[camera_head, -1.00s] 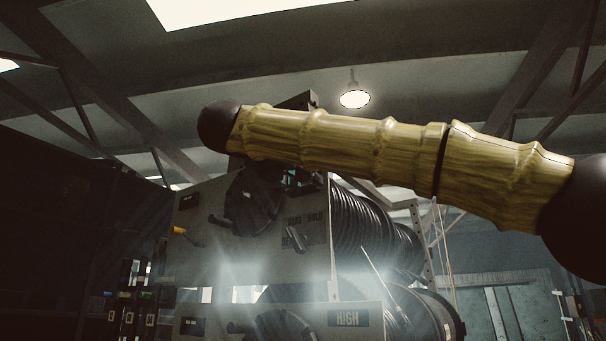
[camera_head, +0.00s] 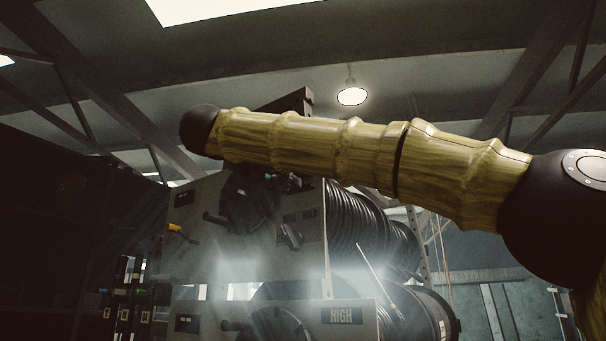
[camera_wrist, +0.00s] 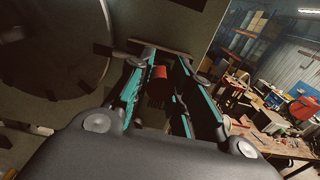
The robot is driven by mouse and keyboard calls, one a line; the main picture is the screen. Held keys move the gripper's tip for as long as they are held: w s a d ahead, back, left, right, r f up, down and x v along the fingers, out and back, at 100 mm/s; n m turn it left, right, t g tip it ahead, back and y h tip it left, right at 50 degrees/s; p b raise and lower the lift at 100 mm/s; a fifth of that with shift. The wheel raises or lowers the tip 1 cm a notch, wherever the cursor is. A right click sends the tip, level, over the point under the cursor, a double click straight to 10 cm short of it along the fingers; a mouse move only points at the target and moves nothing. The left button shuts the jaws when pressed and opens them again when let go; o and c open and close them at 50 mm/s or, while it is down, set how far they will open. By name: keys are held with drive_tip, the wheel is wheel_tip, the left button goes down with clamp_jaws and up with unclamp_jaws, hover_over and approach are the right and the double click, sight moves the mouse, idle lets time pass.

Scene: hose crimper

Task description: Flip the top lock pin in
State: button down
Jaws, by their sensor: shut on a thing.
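My gripper (camera_wrist: 165,60) is at the panel in the wrist view. Its two teal fingers stand either side of a small dark part with a red face (camera_wrist: 160,73), and the jaws are shut on it. I cannot tell for sure whether this part is the top lock pin. In the head view the gripper (camera_head: 288,181) is a small teal and dark shape at the upper part of the grey machine panel (camera_head: 275,252), mostly hidden behind my arm. A dark lever (camera_head: 291,236) sits on the panel below it.
A dark round dial (camera_head: 247,200) is beside the gripper, and an orange handle (camera_head: 181,233) is at the panel's left. Black hose reels (camera_head: 370,235) stand behind to the right. The wrist view shows a cluttered workbench (camera_wrist: 270,125) at the right.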

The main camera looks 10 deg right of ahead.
drive_tip(key=shift+r, duration=0.1)
drive_tip(key=c, duration=1.6)
unclamp_jaws()
drive_tip(key=o, duration=0.3)
drive_tip(key=shift+w+a, duration=0.2)
drive_tip(key=shift+a, duration=0.05)
drive_tip(key=shift+s, duration=0.25)
drive_tip(key=v, duration=1.1)
drive_tip(key=shift+s+a, duration=0.2)
drive_tip(key=shift+a, duration=0.05)
